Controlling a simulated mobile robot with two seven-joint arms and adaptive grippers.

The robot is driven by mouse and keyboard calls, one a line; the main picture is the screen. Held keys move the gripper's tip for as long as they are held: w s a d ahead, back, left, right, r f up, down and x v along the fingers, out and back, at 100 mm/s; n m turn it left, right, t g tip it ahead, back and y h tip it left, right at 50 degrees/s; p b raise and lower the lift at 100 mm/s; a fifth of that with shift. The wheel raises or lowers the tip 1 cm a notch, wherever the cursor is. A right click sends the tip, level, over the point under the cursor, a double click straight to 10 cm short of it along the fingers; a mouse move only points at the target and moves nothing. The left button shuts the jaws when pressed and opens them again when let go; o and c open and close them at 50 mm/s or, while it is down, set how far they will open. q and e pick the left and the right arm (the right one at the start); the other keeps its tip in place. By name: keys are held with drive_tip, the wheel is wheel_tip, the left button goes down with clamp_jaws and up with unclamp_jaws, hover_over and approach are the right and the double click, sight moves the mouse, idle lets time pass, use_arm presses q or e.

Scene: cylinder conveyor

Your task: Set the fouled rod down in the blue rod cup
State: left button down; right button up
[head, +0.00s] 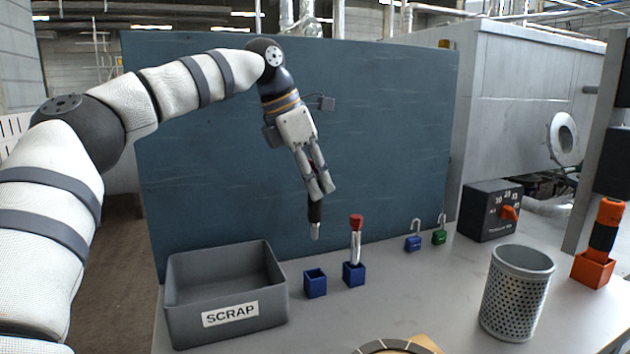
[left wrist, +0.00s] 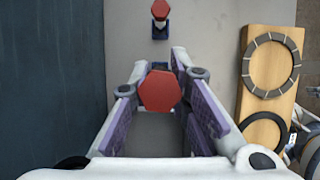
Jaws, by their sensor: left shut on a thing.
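My left gripper (head: 322,190) is shut on the fouled rod (head: 315,213), which hangs nearly upright with a blackened shaft and a pale lower tip. Its red hexagonal head (left wrist: 160,91) shows between the fingers in the left wrist view. The rod is in the air above the bench. An empty-looking blue cup (head: 315,284) stands below it. A second blue cup (head: 354,274), just right, holds a clean silver rod with a red head (head: 356,224). In the left wrist view that rod's cup (left wrist: 160,31) is at the top.
A grey SCRAP bin (head: 225,290) stands left of the cups. Blue (head: 413,243) and green (head: 439,237) padlocks, a dial box (head: 490,212), a perforated metal can (head: 516,295) and an orange holder (head: 592,270) are to the right. A blue panel (head: 380,140) stands behind.

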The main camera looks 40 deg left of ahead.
use_arm(q)
drive_tip(key=shift+r, duration=0.2)
hover_over(315, 239)
drive_tip(key=shift+w+a+f+p, duration=0.1)
drive_tip(key=shift+w+f+p, duration=0.05)
drive_tip(key=shift+f, duration=1.2)
drive_tip(key=shift+w+a+f+p, duration=0.1)
drive_tip(key=shift+w+f+p, duration=0.05)
drive_tip(key=shift+f, duration=1.15)
drive_tip(key=shift+f, duration=2.25)
drive_tip(key=shift+f, duration=0.15)
drive_tip(key=shift+f, duration=1.15)
drive_tip(key=c, duration=1.4)
unclamp_jaws()
